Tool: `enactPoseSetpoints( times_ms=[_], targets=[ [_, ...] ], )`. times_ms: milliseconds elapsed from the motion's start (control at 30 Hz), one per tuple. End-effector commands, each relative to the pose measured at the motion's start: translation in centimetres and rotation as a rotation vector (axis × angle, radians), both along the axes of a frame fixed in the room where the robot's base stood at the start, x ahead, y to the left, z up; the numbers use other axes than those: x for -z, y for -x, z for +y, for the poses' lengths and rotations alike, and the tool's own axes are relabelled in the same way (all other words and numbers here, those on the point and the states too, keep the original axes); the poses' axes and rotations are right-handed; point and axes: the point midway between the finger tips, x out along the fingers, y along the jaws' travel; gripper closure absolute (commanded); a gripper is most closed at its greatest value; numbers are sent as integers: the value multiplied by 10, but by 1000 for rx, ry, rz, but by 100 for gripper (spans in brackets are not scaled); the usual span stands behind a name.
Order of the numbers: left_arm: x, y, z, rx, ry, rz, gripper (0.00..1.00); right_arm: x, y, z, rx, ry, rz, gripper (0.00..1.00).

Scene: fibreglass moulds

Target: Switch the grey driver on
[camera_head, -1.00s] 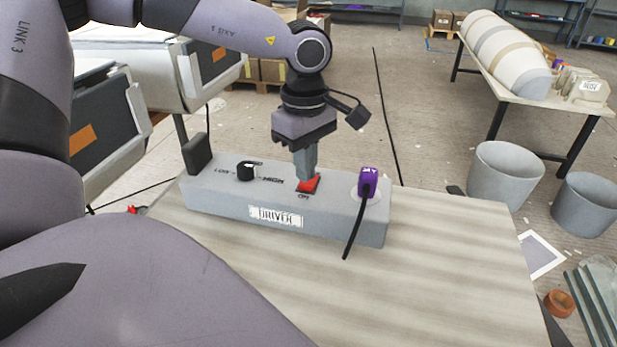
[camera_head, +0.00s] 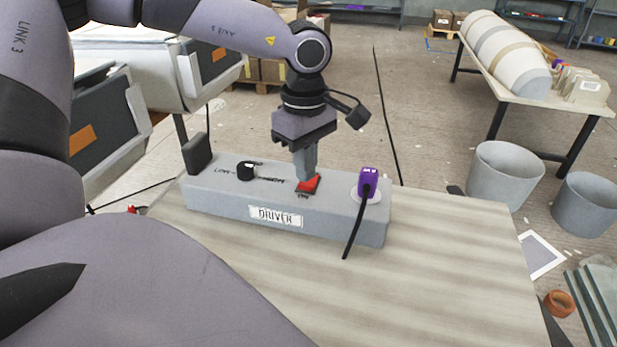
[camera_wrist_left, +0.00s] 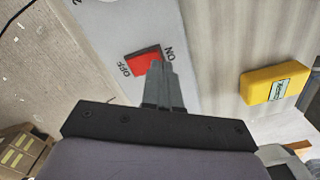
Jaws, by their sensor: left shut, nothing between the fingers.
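The grey driver (camera_head: 225,198) is a long box on the wooden table, with a white "DRIVER" label on its front. Its red rocker switch (camera_head: 309,184) sits on top, with "ON" printed at the near side. My left gripper (camera_head: 306,178) is shut and points down, its fingertips at the switch, touching it or just above. In the left wrist view the gripper (camera_wrist_left: 157,68) has its tips at the ON end of the red switch (camera_wrist_left: 142,60); the OFF end is clear. Part of the switch is hidden behind the fingers. My right gripper is not in view.
A black knob (camera_head: 246,171) and a purple plug (camera_head: 368,181) with a black cable are on the driver's top. The table (camera_head: 440,260) is bare at right. A yellow block (camera_wrist_left: 274,84) shows in the left wrist view. Grey bins (camera_head: 505,175) stand on the floor beyond.

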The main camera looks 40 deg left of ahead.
Motion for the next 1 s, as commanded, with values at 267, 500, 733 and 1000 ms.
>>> enactPoseSetpoints(
  times_ms=[267,500,733,1000],
  targets=[
    [4,0,0,0,0,0,100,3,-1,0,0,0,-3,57],
    [7,0,0,0,0,0,100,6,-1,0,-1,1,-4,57],
    [11,0,0,0,0,0,100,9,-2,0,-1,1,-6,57],
    [15,0,0,0,0,0,100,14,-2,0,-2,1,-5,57]
  ],
)
